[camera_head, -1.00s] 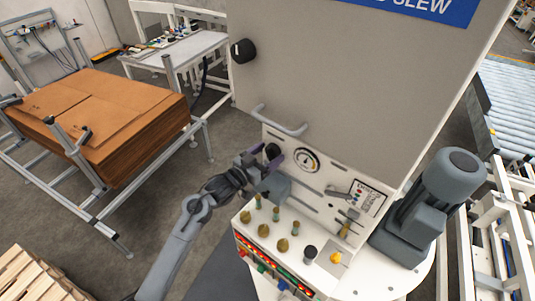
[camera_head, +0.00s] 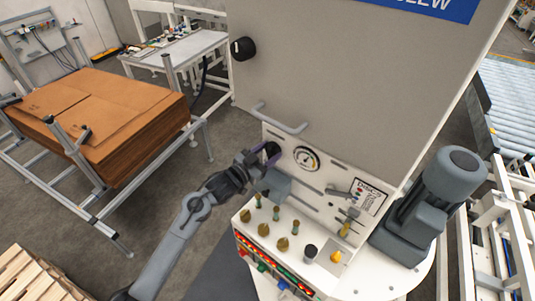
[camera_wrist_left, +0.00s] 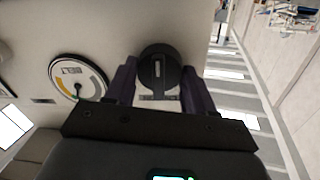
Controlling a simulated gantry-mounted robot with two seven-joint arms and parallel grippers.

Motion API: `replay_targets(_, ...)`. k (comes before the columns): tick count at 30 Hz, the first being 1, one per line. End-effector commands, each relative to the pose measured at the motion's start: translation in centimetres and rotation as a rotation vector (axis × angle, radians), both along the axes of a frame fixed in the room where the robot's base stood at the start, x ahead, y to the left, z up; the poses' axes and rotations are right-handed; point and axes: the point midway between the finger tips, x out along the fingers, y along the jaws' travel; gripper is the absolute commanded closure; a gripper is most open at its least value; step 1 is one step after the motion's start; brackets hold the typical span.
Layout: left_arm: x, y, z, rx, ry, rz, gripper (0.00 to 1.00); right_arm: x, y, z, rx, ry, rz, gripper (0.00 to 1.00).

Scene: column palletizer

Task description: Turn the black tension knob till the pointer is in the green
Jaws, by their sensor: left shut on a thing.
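The black tension knob (camera_head: 272,149) sits on the pale machine panel, left of the round gauge (camera_head: 307,158). In the left wrist view the knob (camera_wrist_left: 159,70) lies between the two purple-grey fingers of my left gripper (camera_wrist_left: 160,88), which is shut on it. A pale mark runs along the knob's face. The gauge (camera_wrist_left: 77,76) also shows in the wrist view, with a yellow band and a dark pointer; I cannot tell exactly which colour zone the pointer is in. My left gripper (camera_head: 266,158) partly hides the knob in the head view. My right gripper is not in view.
A grey handle bar (camera_head: 280,119) sticks out above the knob. Below is a ledge with several brass-coloured fittings (camera_head: 283,244). A grey motor (camera_head: 425,205) stands to the right. Another black knob (camera_head: 243,48) is high on the cabinet's left edge.

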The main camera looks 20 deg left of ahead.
Motion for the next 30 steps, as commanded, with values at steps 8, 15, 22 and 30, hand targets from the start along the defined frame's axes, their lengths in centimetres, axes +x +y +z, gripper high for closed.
replay_targets(8,0.0,0.0,0.0,0.027,-0.008,0.001,0.77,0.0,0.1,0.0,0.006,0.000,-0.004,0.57)
replay_targets(15,0.0,0.0,0.0,0.025,-0.007,0.000,0.21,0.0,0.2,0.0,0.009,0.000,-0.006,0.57)
replay_targets(22,0.0,0.0,0.0,0.025,-0.008,0.000,0.21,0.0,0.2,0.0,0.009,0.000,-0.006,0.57)
replay_targets(30,-1.7,0.7,-0.2,0.026,-0.009,0.001,0.21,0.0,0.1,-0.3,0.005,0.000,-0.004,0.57)
